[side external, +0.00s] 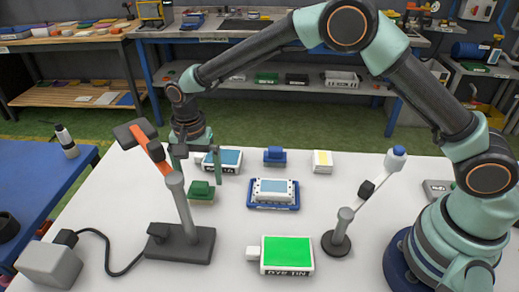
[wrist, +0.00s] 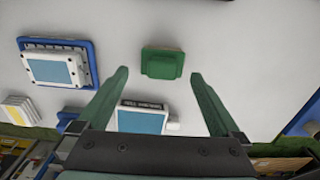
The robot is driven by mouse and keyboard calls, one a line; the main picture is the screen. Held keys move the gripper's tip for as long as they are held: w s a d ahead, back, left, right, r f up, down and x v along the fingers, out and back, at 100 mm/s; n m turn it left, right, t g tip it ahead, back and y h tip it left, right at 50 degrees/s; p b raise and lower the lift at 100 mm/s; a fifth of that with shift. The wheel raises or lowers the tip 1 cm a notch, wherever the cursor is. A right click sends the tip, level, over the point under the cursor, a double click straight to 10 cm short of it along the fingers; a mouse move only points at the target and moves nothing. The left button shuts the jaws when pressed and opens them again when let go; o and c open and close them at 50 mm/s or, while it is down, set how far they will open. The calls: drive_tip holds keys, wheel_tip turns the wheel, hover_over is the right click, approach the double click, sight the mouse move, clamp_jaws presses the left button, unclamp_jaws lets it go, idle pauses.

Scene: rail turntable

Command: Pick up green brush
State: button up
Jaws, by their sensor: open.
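The green brush (side external: 201,191) lies on the white table, left of the middle, in the side external view. It also shows in the wrist view (wrist: 162,63), upper middle, as a green block with a brownish edge. My gripper (side external: 197,177) hangs just above and beside the brush. In the wrist view its two green fingers (wrist: 159,74) are spread wide and empty, with the brush between and slightly beyond their tips. From the pictures I cannot tell the exact height above the brush.
A blue tray (side external: 273,207) holding a white block sits mid-table. A blue-topped box (side external: 226,161), a blue brush-like block (side external: 274,156) and a yellow-white block (side external: 322,162) stand behind. A green-topped box (side external: 287,255) is in front. A post with an orange arm (side external: 179,212) stands close to my gripper.

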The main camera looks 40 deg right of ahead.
sight(200, 183)
drive_tip(key=shift+w+f, duration=0.2)
drive_tip(key=shift+f, duration=2.45)
drive_tip(key=c, duration=1.2)
drive_tip(key=shift+r, duration=0.1)
wheel_tip(200, 183, up, 20)
drive_tip(key=o, duration=0.5)
drive_tip(key=c, duration=0.3)
